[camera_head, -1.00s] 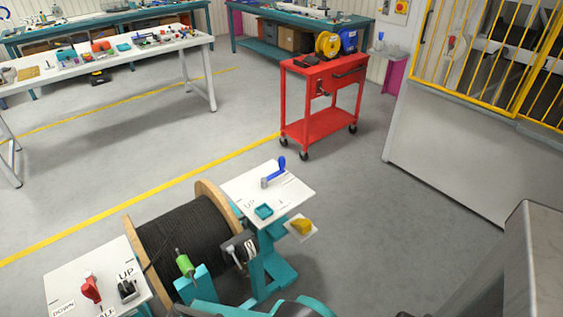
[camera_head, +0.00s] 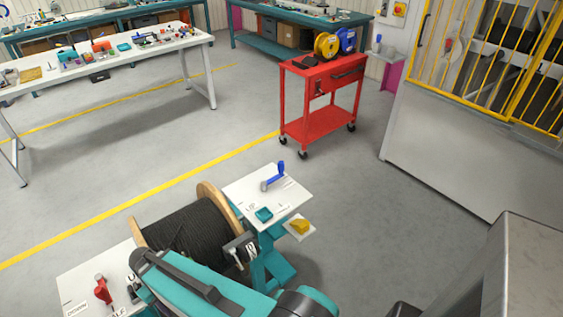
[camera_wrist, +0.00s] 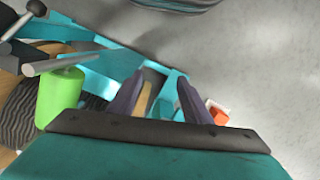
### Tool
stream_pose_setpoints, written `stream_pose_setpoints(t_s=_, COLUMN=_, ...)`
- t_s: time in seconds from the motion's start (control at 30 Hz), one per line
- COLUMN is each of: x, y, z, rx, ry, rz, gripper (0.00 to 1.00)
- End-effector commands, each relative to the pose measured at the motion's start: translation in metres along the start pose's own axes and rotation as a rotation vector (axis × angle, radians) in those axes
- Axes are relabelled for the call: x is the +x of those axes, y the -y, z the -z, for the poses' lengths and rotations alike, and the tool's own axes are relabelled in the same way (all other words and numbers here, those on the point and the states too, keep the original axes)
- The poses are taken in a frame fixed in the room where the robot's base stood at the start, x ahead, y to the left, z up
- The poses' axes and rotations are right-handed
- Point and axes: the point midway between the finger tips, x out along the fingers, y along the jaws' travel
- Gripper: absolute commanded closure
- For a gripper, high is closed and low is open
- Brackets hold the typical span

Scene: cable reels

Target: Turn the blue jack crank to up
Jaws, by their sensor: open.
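The blue jack crank (camera_head: 274,177) stands on the white top plate of the right-hand jack stand (camera_head: 290,195) in the head view. Its blue grip points upward at the end of a grey arm. An UP label lies on the plate near its left edge. My gripper is not seen in the head view, where my teal arm (camera_head: 200,290) covers the front of the reel. In the wrist view my gripper (camera_wrist: 160,95) has its two dark fingers apart with nothing held between them. The blue crank cannot be made out in the wrist view.
The cable reel (camera_head: 190,232) stands between the two jack stands. A red crank (camera_head: 102,290) is on the left stand. A green cylinder (camera_wrist: 60,97) is close left of my fingers. A red cart (camera_head: 320,105) stands behind; open floor lies between.

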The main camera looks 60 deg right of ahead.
Motion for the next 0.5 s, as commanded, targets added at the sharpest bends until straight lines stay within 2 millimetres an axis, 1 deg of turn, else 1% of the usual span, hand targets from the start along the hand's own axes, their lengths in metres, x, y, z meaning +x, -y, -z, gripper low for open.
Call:
stream_pose_setpoints(t_s=0.03, x=-0.018, y=-0.001, z=0.008, rx=0.0, ry=-0.02, rz=0.0, gripper=0.56)
stream_pose_setpoints(t_s=0.2, x=-0.053, y=-0.004, z=0.028, rx=0.001, ry=-0.068, rz=0.001, gripper=0.56)
stream_pose_setpoints(t_s=0.3, x=-0.071, y=-0.01, z=0.039, rx=0.004, ry=-0.093, rz=0.004, gripper=0.56)
stream_pose_setpoints(t_s=0.33, x=-0.077, y=-0.013, z=0.043, rx=0.004, ry=-0.101, rz=0.005, gripper=0.56)
stream_pose_setpoints(t_s=0.4, x=-0.087, y=-0.025, z=0.053, rx=0.008, ry=-0.117, rz=0.011, gripper=0.56)
stream_pose_setpoints(t_s=0.5, x=-0.09, y=-0.041, z=0.061, rx=0.011, ry=-0.126, rz=0.021, gripper=0.56)
